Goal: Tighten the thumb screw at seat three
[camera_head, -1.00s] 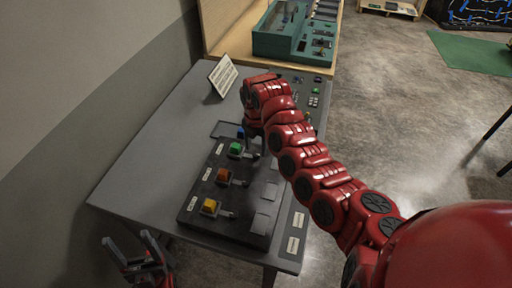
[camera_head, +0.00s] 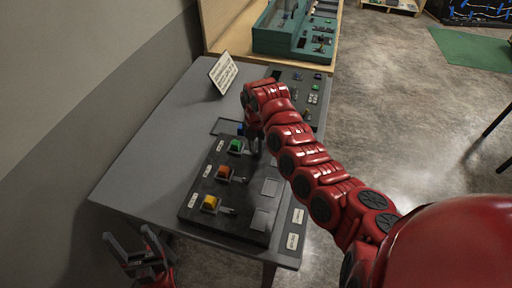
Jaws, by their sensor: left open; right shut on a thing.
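The dark console panel (camera_head: 196,212) lies on the grey table. It carries a row of seats with a yellow block (camera_head: 209,203), an orange block (camera_head: 224,172), a green block (camera_head: 236,146) and a partly hidden blue block (camera_head: 240,129). Small grey screw fittings (camera_head: 227,210) sit to the right of the blocks. My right gripper (camera_head: 256,148) points down beside the green block and is shut on the thumb screw there, which the fingers mostly hide. My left gripper (camera_head: 127,238) is open and empty, low at the left, off the table's front edge.
A white sign (camera_head: 222,74) stands at the back of the table (camera_head: 150,150). A second panel with small controls (camera_head: 314,98) lies behind my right arm. A teal console (camera_head: 280,42) stands beyond. The table's left part is clear.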

